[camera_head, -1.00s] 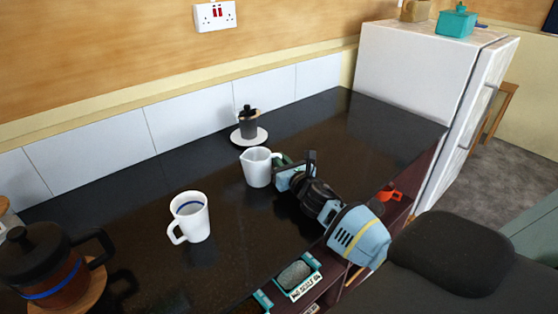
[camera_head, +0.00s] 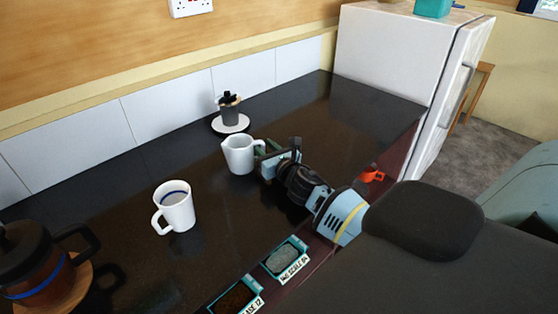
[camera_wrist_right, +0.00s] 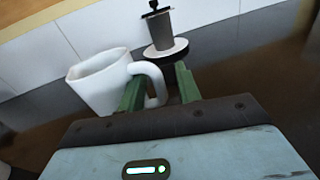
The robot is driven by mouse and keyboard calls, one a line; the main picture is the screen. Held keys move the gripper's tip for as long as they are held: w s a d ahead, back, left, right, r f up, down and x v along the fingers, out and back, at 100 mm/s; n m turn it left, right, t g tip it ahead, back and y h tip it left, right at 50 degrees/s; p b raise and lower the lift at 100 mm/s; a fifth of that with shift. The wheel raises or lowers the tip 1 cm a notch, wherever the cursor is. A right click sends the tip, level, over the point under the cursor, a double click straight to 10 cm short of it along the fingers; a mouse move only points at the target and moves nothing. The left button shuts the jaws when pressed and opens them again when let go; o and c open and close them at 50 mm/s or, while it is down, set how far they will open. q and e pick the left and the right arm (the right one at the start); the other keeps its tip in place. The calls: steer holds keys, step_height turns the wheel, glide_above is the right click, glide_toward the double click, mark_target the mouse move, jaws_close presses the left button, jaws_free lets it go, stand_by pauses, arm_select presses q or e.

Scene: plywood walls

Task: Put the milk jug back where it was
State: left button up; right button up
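The white milk jug (camera_head: 238,154) appears to stand upright on the black counter (camera_head: 140,178), spout to the left and handle towards my right gripper. My right gripper (camera_head: 266,152) is at the handle side. In the right wrist view the jug (camera_wrist_right: 98,82) is at the left. The green fingers of my right gripper (camera_wrist_right: 159,90) are apart, with the outer part of the handle between them; I see a gap beside the handle. Whether a finger touches it is unclear. My left gripper is not in view.
A white mug (camera_head: 176,210) stands left of the jug, and a French press (camera_head: 38,262) is at the lower left. A dark canister (camera_head: 230,112) sits on a white saucer behind the jug. Labelled trays (camera_head: 286,257) lie at the front edge. The counter's far right is clear.

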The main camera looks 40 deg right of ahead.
steer(key=s, duration=0.3)
steer(key=s+a, duration=0.1)
steer(key=s, duration=0.6)
steer(key=shift+s+a, duration=0.15)
steer(key=shift+s, duration=0.1)
